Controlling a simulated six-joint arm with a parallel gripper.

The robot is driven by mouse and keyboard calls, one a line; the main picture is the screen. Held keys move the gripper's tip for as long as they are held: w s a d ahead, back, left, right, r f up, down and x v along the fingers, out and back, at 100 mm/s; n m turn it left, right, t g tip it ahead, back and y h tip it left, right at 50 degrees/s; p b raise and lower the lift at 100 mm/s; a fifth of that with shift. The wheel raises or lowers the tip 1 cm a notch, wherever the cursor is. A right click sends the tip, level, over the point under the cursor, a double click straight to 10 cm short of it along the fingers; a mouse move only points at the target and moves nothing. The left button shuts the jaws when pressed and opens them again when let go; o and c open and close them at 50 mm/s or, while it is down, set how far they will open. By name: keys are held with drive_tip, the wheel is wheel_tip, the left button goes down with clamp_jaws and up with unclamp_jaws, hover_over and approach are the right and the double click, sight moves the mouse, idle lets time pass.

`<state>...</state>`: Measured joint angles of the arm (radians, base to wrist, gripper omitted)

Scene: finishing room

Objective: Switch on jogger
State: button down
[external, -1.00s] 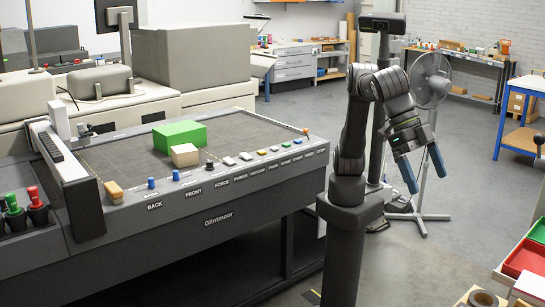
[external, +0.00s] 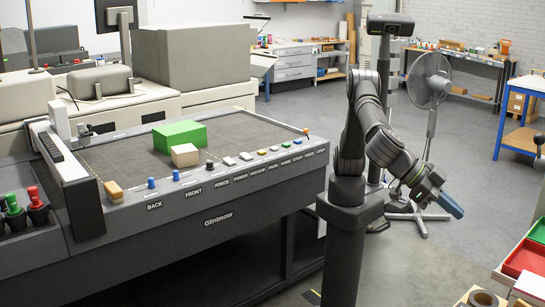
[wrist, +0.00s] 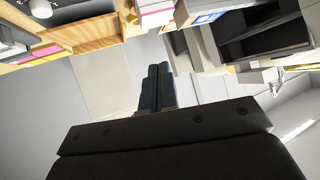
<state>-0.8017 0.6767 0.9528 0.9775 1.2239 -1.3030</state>
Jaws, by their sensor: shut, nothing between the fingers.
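The Glintmoor machine (external: 219,219) stands left of my arm. Its sloped front panel carries a row of small controls: blue knobs (external: 175,175), a black knob (external: 209,165), pale switches (external: 229,161) and a yellow button (external: 262,151), with labels such as BACK, FRONT, FORCE and POWER.
A green block (external: 181,134) and a beige block (external: 185,155) sit on the machine's bed (external: 110,158). A pedestal fan (external: 430,80) stands behind my arm. A red tray (external: 526,257) is at the right edge. Open floor lies between.

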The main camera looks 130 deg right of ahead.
drive_tip(key=w+f+m+t+y, duration=0.1)
drive_tip(key=w+f+t+y, duration=0.1)
drive_tip(key=f, duration=0.5)
drive_tip(key=w+f+m+t+y, duration=0.2)
drive_tip(key=f+y, duration=0.3)
drive_tip(key=f, duration=0.2)
drive_tip(key=shift+w+a+m+t, duration=0.25)
drive_tip(key=shift+m+t, duration=0.05)
drive_tip(key=a, duration=0.9)
drive_tip(key=shift+a+f, duration=0.2)
drive_tip(key=shift+f, duration=0.15)
drive_tip(key=f, duration=0.1)
drive_tip(key=a+f, duration=0.1)
drive_tip(key=f, duration=0.1)
drive_tip(key=shift+a, duration=0.1)
drive_tip(key=shift+a+f, duration=0.1)
drive_tip(key=shift+f, duration=0.35)
